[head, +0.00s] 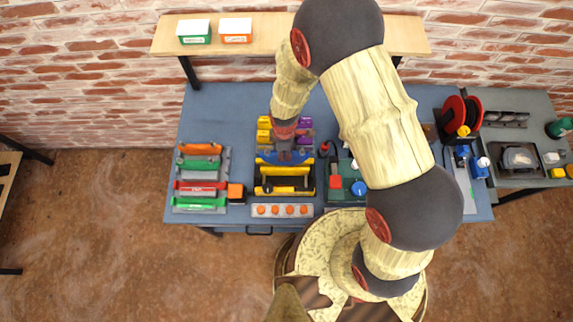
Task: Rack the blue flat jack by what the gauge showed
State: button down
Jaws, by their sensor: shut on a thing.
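A blue flat bar (268,158), which looks like the blue flat jack, lies across under my gripper (284,153). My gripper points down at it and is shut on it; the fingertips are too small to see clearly. The bar is just behind a yellow and black frame (284,188), and I cannot tell whether they touch. A grey rack (227,165) at the left of the bench holds orange, green and red bars. A dark green unit (341,196) with a red part and a blue knob stands right of the frame. I cannot make out a gauge reading.
Yellow and purple blocks (264,137) stand behind my gripper. An orange block (236,193) and a strip with orange knobs (282,210) are near the front edge. A red cable reel (459,112) stands at right. My arm hides much of the bench's right half.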

jog(key=shift+w+r, duration=0.1)
jog(key=shift+r, duration=0.05)
jog(key=shift+r+p, duration=1.15)
jog(key=shift+r, duration=0.7)
